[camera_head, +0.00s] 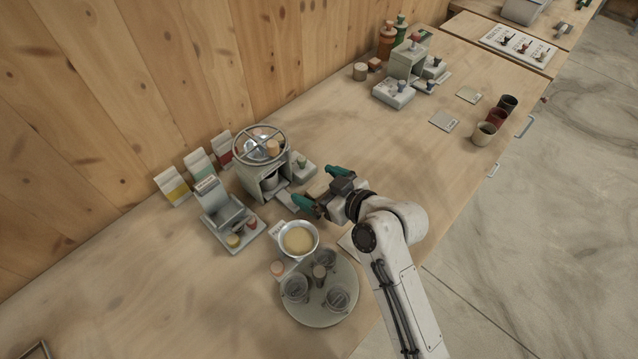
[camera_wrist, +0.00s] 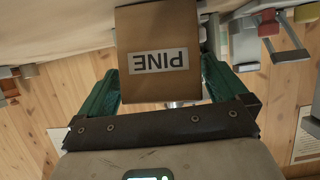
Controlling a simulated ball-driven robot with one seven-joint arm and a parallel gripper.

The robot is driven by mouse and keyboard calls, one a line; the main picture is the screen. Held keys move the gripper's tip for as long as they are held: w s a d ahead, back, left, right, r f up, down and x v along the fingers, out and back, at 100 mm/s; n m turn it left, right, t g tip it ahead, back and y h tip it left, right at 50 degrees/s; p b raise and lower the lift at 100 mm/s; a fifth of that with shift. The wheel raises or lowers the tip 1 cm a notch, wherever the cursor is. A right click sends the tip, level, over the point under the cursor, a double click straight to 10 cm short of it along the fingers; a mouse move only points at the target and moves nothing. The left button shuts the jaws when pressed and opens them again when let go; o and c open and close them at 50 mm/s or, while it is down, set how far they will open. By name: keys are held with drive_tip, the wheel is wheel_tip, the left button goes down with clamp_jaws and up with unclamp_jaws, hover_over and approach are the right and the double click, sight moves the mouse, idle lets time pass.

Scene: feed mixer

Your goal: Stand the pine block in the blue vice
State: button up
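The pine block (camera_wrist: 160,30) is tan with a white label reading PINE, upside down in the wrist view. It fills the gap between the teal fingers of my gripper (camera_wrist: 161,75), which appear shut on its two sides. Its far side is hidden, and its upper end reaches the top of the picture. In the head view my gripper (camera_head: 319,188) is above the bench, right of the grey mixer; the block is hard to tell from the tan bench there. I cannot make out a blue vice in either view.
The mixer (camera_head: 265,182) with its round wheel stands near the wooden wall. A bowl of yellow feed (camera_head: 298,239) and a round tray (camera_head: 322,318) with jars are in front. Cups (camera_head: 485,133) stand at the bench's right edge. The middle bench is fairly clear.

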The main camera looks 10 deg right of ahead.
drive_tip(key=shift+r, duration=0.15)
drive_tip(key=b+v, duration=0.1)
drive_tip(key=v, duration=1.1)
drive_tip(key=shift+b, duration=0.35)
drive_tip(key=shift+d, duration=0.1)
